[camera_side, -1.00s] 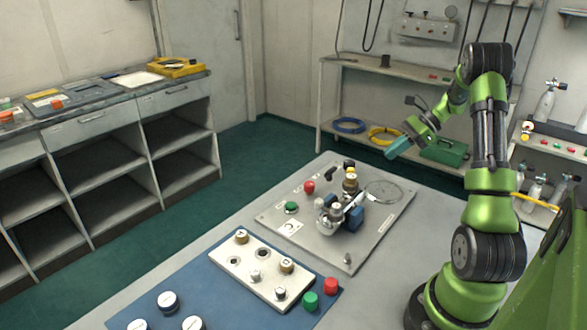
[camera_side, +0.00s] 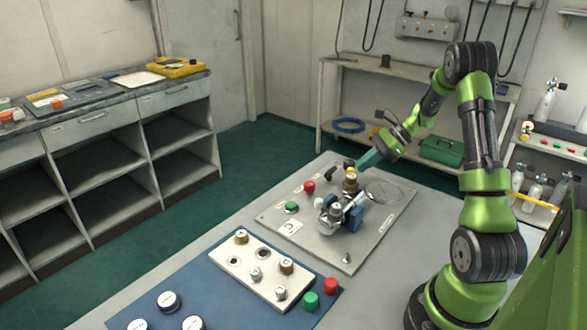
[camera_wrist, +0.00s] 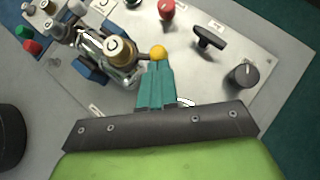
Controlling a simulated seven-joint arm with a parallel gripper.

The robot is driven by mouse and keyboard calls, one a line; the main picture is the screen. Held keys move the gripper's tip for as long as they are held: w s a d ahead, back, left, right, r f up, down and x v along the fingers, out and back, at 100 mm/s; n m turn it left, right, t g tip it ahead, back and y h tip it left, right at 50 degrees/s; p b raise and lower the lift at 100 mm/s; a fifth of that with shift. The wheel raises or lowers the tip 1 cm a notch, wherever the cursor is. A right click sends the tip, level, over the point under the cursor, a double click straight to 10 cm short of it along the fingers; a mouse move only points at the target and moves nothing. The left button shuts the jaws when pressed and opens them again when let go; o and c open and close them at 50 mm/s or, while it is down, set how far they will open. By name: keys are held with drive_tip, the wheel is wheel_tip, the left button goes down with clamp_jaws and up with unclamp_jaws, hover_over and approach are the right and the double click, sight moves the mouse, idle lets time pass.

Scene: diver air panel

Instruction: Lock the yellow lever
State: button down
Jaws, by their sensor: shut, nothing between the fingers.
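The yellow lever's round knob (camera_wrist: 158,52) shows in the wrist view, just beyond my fingertips and beside a brass-topped fitting (camera_wrist: 119,48). In the side view the yellow knob (camera_side: 352,171) is small, near the top of the valve assembly on the grey panel. My gripper (camera_wrist: 156,66) has its teal fingers shut together and empty. In the side view my gripper (camera_side: 361,166) reaches down from the right, with its tips close to the knob. I cannot tell whether they touch it. The lever's arm is mostly hidden.
The grey panel (camera_side: 374,238) also carries a red button (camera_side: 309,187), a green button (camera_side: 291,207), a black handle (camera_wrist: 209,40) and a black knob (camera_wrist: 241,74). Blue blocks flank the valve. A blue mat (camera_side: 190,285) with a white plate (camera_side: 232,262) lies in front.

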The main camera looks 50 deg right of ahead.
drive_tip(key=shift+w+n+g+y, duration=0.5)
drive_tip(key=shift+n, duration=0.3)
drive_tip(key=w+a+n+g, duration=0.1)
drive_tip(key=n+g, duration=0.1)
drive_tip(key=w+a+n+g+y, duration=0.1)
drive_tip(key=w+n+g, duration=0.1)
drive_tip(key=n, duration=0.1)
drive_tip(key=w+n+g, duration=0.2)
drive_tip(key=shift+a+n+y, duration=0.4)
drive_tip(key=shift+s, duration=0.1)
drive_tip(key=shift+s, duration=0.65)
drive_tip(key=shift+d, duration=0.1)
drive_tip(key=v, duration=0.7)
drive_tip(key=shift+r, duration=0.15)
drive_tip(key=shift+d, duration=0.15)
